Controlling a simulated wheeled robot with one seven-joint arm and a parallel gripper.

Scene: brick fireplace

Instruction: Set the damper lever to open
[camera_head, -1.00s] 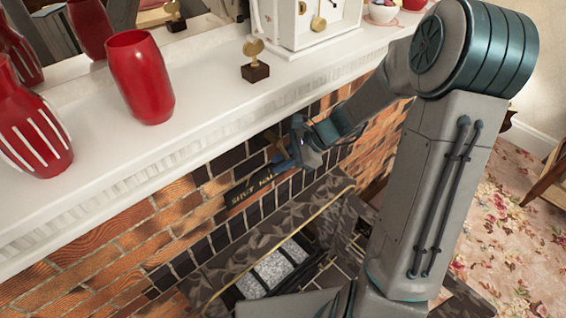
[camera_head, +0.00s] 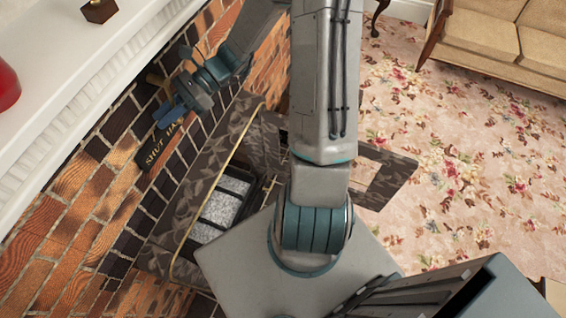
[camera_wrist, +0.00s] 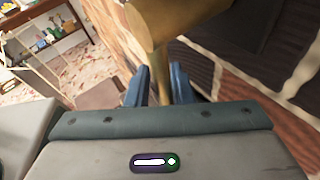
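The damper lever (camera_head: 155,80) is brass-coloured and sits above a dark label plate (camera_head: 162,142) on the brick front, with "SHUT" readable at its lower left end. The rest of the lettering is covered by my gripper. My gripper (camera_head: 166,115) is at the lever and plate. In the wrist view, the lever's wide brass end (camera_wrist: 175,18) is close to the camera and its narrower stem runs down to the two blue fingertips (camera_wrist: 160,82). The fingers stand a little apart, with the stem at the gap between them. Whether they press on it is unclear.
The white mantel (camera_head: 70,50) runs above the lever, with a red vase (camera_head: 8,85) and a small wooden-based ornament (camera_head: 99,10) on it. A brass-edged fireplace surround (camera_head: 215,175) lies below. Floral carpet (camera_head: 450,150) lies open to the right, before a sofa (camera_head: 500,45).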

